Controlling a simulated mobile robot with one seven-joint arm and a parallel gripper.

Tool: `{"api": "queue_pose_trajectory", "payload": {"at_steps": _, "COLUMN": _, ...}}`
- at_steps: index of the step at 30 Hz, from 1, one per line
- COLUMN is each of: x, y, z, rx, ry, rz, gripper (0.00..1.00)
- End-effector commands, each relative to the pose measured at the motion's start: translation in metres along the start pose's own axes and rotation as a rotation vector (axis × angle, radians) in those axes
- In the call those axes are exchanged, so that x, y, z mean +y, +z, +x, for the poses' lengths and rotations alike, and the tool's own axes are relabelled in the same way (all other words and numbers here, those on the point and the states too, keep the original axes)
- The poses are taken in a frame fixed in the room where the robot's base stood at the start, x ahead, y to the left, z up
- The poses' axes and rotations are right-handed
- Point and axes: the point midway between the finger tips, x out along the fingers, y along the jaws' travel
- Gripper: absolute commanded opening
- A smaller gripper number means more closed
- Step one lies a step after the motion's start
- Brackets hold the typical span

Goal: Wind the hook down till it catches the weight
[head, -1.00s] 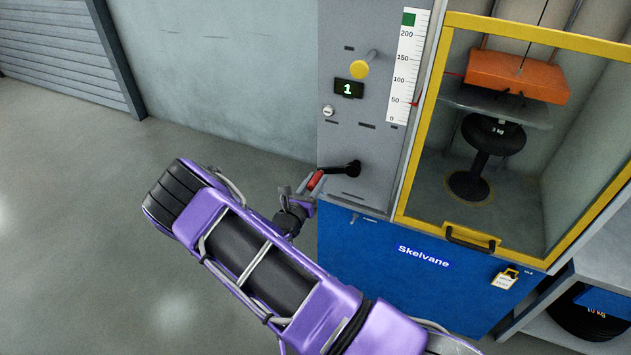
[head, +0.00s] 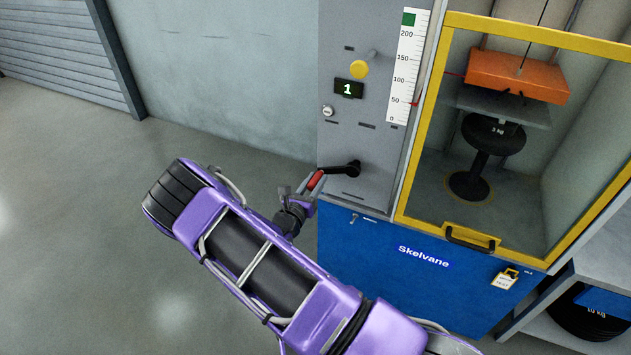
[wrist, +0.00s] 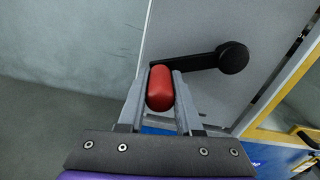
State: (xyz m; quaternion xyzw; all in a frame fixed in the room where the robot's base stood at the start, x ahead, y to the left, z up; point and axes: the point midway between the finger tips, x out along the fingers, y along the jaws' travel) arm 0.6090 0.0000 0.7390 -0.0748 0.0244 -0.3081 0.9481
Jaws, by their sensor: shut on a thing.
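My gripper (head: 313,183) is shut on the red grip of the black crank (head: 345,169) on the grey panel. In the wrist view the red grip (wrist: 160,88) sits between my two fingers, and the crank arm (wrist: 200,62) runs right to its round hub. Behind the yellow-framed window, a black weight marked 3 kg (head: 492,132) stands below an orange block (head: 517,75) and a grey plate (head: 503,107). A thin cable rises from the orange block.
The panel has a yellow knob (head: 359,69), a small display reading 1 (head: 349,89) and a white scale (head: 407,65). The yellow window frame (head: 425,120) has a black handle (head: 471,238). A shelf with a tyre-like black disc (head: 580,312) is at lower right. Floor at left is clear.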

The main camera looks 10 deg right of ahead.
Motion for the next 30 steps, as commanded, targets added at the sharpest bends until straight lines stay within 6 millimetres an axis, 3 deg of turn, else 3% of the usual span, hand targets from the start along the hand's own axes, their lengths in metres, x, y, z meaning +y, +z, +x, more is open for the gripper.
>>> {"api": "queue_pose_trajectory", "payload": {"at_steps": 20, "x": -0.004, "y": -0.012, "z": -0.001, "rx": 0.005, "ry": 0.001, "rz": -0.104, "gripper": 0.00}}
{"api": "queue_pose_trajectory", "payload": {"at_steps": 30, "x": -0.018, "y": -0.036, "z": -0.001, "rx": 0.006, "ry": -0.001, "rz": -0.363, "gripper": 0.00}}
